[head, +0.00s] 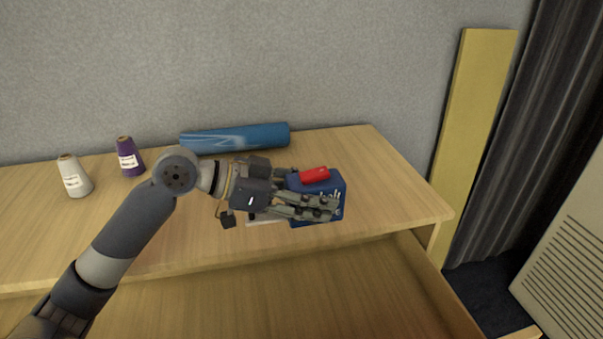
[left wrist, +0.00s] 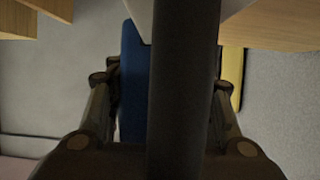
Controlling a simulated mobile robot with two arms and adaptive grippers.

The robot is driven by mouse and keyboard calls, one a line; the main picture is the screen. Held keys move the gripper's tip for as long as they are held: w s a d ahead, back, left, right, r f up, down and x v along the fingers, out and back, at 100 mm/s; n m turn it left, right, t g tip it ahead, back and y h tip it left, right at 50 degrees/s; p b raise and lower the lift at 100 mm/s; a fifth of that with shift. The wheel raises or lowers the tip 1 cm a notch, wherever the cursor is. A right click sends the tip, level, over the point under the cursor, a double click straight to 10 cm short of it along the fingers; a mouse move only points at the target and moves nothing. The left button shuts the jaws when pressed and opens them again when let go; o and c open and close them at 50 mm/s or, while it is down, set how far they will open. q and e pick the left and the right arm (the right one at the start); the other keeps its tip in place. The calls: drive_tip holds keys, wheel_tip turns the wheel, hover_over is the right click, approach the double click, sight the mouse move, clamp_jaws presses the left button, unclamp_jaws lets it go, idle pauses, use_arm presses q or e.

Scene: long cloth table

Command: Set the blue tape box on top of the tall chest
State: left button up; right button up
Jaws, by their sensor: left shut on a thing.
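The blue tape box (head: 334,185) is in my left gripper (head: 322,206), seen in the head view over the right part of the wooden chest top (head: 390,185). The gripper is shut on it, and its fingers cover part of the box's face. I cannot tell whether the box touches the top. In the left wrist view the blue box (left wrist: 131,85) shows beside a dark bar that hides the middle, between the fingers (left wrist: 165,100). My right gripper is not in view.
A red cylinder (head: 314,175) shows at the box's upper edge; its support is unclear. A blue roll (head: 235,138), purple cone (head: 129,158) and white cone (head: 73,176) are on the top. An open drawer-like space (head: 330,290) lies below the front edge. A yellow board (head: 468,120) stands right.

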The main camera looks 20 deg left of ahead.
use_arm(q)
drive_tip(key=w+p, duration=0.1)
drive_tip(key=w, duration=0.2)
drive_tip(key=w+p, duration=0.1)
drive_tip(key=w, duration=0.2)
drive_tip(key=w+d+p, duration=0.1)
drive_tip(key=w, duration=0.3)
drive_tip(key=shift+f, duration=0.25)
drive_tip(key=w, duration=0.3)
drive_tip(key=w+p, duration=0.1)
drive_tip(key=w, duration=0.1)
drive_tip(key=shift+d+f, duration=0.15)
drive_tip(key=shift+f, duration=0.1)
drive_tip(key=shift+w+f, duration=0.1)
drive_tip(key=shift+w, duration=0.1)
drive_tip(key=shift+w+f, duration=0.1)
drive_tip(key=shift+f, duration=0.05)
wheel_tip(320, 180, down, 3)
drive_tip(key=shift+r+p, duration=0.1)
drive_tip(key=shift+p, duration=0.8)
drive_tip(key=shift+f, duration=0.3)
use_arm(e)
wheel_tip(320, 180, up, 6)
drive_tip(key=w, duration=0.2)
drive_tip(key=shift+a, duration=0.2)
